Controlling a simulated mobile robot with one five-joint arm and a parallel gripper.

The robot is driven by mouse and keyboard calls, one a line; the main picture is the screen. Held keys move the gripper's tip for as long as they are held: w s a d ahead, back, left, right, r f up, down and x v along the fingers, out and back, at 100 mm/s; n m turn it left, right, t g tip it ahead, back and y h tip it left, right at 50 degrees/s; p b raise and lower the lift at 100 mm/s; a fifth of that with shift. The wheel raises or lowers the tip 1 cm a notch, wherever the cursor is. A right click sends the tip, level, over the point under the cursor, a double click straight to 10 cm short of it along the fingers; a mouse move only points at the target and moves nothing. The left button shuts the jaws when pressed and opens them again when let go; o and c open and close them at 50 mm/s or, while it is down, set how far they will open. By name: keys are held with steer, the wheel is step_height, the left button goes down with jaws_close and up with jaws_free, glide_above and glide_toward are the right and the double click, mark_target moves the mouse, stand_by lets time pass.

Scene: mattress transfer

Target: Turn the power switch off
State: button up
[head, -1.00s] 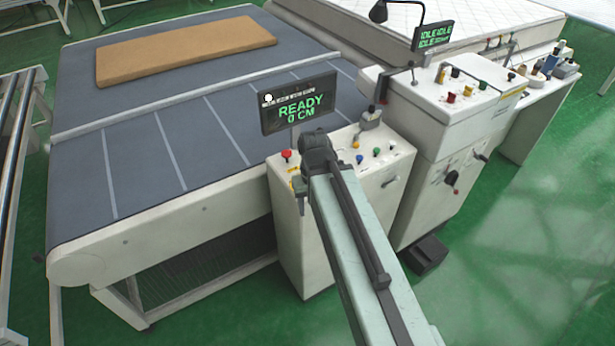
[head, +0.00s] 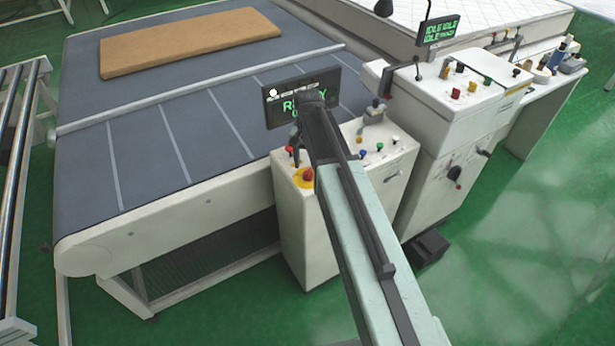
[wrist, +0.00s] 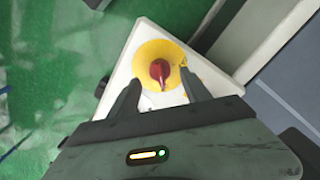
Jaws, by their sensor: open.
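A red rotary knob (wrist: 158,70) on a round yellow plate (wrist: 168,48) looks like the power switch. It is on the top of a white control box (wrist: 118,77). In the head view the red knob (head: 308,174) shows just left of my arm, near the box's front edge. My gripper (wrist: 160,82) is open and empty. In the wrist view its two dark fingers lie on either side of the knob, pointing toward it; contact cannot be told. In the head view my gripper (head: 296,158) hangs over the box, partly hidden by my wrist.
A display (head: 325,84) stands behind my wrist, partly covered. A small lever (head: 374,112) and several coloured buttons are on the box's right side. The conveyor (head: 150,150) lies left, carrying a tan slab (head: 190,40). A second console (head: 450,110) stands right.

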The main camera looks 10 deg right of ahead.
mark_target(308, 170)
step_height(308, 170, down, 4)
steer(key=b, duration=0.2)
steer(key=shift+f+b, duration=0.1)
steer(key=shift+b, duration=0.25)
jaws_close()
